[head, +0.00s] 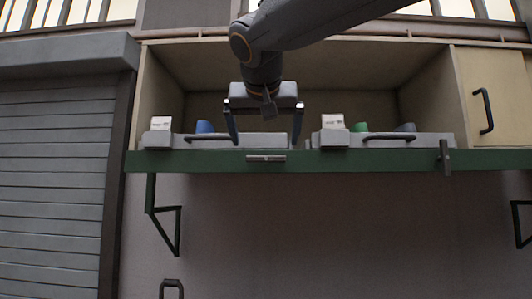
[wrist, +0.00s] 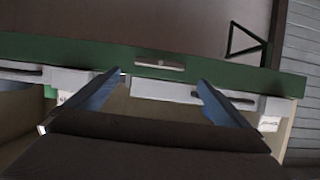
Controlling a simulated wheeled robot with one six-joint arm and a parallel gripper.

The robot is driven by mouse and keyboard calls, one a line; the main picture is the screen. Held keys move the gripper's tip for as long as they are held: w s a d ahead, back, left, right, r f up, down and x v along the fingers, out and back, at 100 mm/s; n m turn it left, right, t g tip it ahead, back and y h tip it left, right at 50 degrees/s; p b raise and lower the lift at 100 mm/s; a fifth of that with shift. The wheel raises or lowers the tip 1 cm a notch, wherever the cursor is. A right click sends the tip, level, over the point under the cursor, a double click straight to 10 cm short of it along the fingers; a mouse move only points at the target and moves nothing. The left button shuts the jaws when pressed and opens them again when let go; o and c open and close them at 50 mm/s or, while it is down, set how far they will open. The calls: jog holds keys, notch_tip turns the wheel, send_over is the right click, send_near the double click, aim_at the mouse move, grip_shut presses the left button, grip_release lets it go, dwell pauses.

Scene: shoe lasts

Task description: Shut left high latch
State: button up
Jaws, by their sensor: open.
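The left latch (head: 266,158) is a small silver bar lying horizontal on the green front rail (head: 210,160) of the high shelf. It also shows in the wrist view (wrist: 160,65), where the picture is turned upside down. A second, darker latch (head: 444,157) stands upright on the rail at the right. My gripper (head: 265,136) is open and empty, its two fingers pointing down at the rail, one to either side of the left latch as pictured. In the wrist view my gripper (wrist: 160,77) has nothing between its fingers. Contact with the rail cannot be told.
Two low grey trays with dark handles sit behind the rail, a left tray (head: 270,140) and a right tray (head: 435,140). A pale panel with a handle (head: 487,110) is at the right. A grey shutter (head: 55,180) stands left. The wall below the rail is mostly clear, with green brackets (head: 165,215).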

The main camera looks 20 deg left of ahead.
aim_at(266, 159)
jog(key=p+x, duration=0.2)
jog(key=x, duration=0.5)
jog(key=shift+w+a+f+p, duration=0.1)
jog(key=shift+w+p, duration=0.15)
jog(key=shift+p, duration=0.05)
jog(key=shift+c, duration=0.4)
jog(key=c, duration=0.9)
jog(key=shift+o, duration=0.3)
